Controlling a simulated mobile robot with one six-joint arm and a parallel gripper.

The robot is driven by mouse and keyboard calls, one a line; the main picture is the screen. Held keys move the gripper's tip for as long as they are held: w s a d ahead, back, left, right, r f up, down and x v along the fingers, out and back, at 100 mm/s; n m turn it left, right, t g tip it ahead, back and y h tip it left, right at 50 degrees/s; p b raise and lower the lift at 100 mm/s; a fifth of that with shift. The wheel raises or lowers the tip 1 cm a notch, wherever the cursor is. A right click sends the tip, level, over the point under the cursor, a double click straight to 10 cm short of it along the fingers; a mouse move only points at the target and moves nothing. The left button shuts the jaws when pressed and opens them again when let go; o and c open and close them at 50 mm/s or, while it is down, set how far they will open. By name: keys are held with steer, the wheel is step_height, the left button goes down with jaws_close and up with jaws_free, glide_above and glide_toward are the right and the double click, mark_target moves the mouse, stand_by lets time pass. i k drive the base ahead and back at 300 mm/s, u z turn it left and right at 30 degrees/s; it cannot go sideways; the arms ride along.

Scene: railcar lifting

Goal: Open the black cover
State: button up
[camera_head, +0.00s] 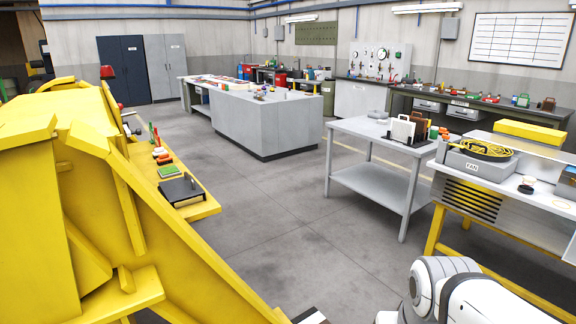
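White links of my arm show at the bottom right, far from the black plate. My gripper's fingers are not visible in this view.
The yellow machine (35,210) fills the left side. Small green, orange and red items sit along its ledge behind the black plate. The floor (270,215) between is clear.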

mark_target(184, 187)
steer(key=u, duration=0.6)
steer(key=i, duration=1.9)
steer(key=u, duration=0.6)
steer(key=k, duration=0.7)
steer(key=u, duration=0.2)
steer(key=i, duration=0.75)
steer(key=z, duration=0.05)
